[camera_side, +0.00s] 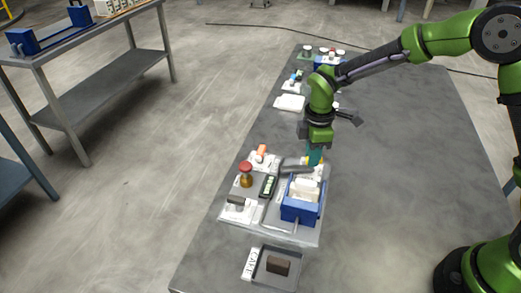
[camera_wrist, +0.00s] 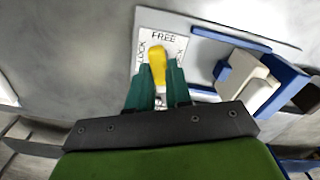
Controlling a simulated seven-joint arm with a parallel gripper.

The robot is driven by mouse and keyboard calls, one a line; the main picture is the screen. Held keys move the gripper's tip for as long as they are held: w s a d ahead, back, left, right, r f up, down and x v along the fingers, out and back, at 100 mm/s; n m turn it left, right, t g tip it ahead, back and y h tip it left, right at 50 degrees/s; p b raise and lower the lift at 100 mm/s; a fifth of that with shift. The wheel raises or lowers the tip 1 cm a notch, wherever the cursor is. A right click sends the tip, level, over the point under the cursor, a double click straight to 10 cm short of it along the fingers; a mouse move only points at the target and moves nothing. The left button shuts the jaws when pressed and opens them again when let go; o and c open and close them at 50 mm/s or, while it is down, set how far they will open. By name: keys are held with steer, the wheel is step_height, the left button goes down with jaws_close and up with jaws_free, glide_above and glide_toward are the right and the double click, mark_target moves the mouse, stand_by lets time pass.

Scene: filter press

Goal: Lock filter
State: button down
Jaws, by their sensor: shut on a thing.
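My gripper (camera_wrist: 157,88) has its teal fingers on both sides of a yellow lever handle (camera_wrist: 157,62) in the wrist view. It is shut on that handle. The handle points up the picture toward the word FREE on a white label plate (camera_wrist: 173,35); LOCK is written on the plate's left side, and the writing at its right is partly hidden by a finger. The filter press, a blue frame (camera_side: 300,212) with white plates (camera_side: 304,188), stands just in front of my gripper (camera_side: 315,160) in the side view. The handle is hidden there.
Left of the press, a grey board (camera_side: 272,217) carries a red-topped knob (camera_side: 246,170) and an orange-handled control (camera_side: 262,150). A tray labelled CAKE (camera_side: 262,278) holds a dark block (camera_side: 278,267). More small controls stand at the table's far end. The table's right side is clear.

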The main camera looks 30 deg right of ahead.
steer(key=n, duration=0.6)
steer(key=shift+r+n, duration=0.1)
steer(key=shift+n, duration=0.2)
steer(key=n, duration=0.3)
steer(key=shift+n, duration=2.1)
steer(key=c, duration=1)
jaws_free()
steer(key=shift+c, duration=0.2)
step_height(320, 180, up, 17)
